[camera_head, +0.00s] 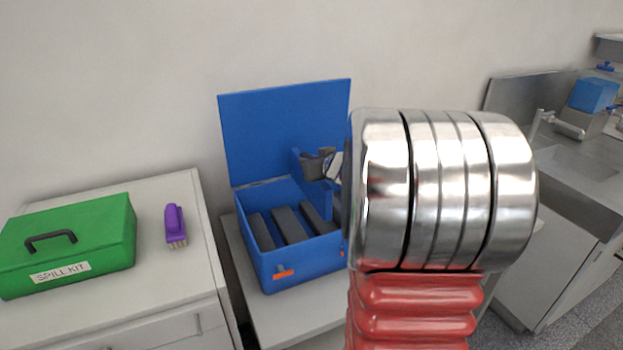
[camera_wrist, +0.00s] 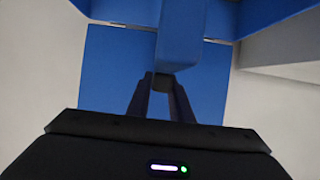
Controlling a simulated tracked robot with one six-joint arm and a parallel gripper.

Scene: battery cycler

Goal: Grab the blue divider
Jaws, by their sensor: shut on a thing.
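The blue divider (camera_wrist: 180,42) is a flat blue piece reaching from the top of the wrist view to between my fingertips. My gripper (camera_wrist: 162,84) is shut on its near end. In the head view my gripper (camera_head: 318,164) is over the back right of an open blue case (camera_head: 300,265). A narrow blue part beside the fingers there looks like the divider (camera_head: 297,162); my arm hides much of it. Whether its lower edge is clear of the case cannot be told.
The case's raised lid (camera_head: 285,120) stands behind my gripper. Several dark grey blocks (camera_head: 290,226) sit inside the case. A green spill kit (camera_head: 75,245) and a purple brush (camera_head: 175,224) are on the left counter. A sink (camera_head: 575,160) is at right.

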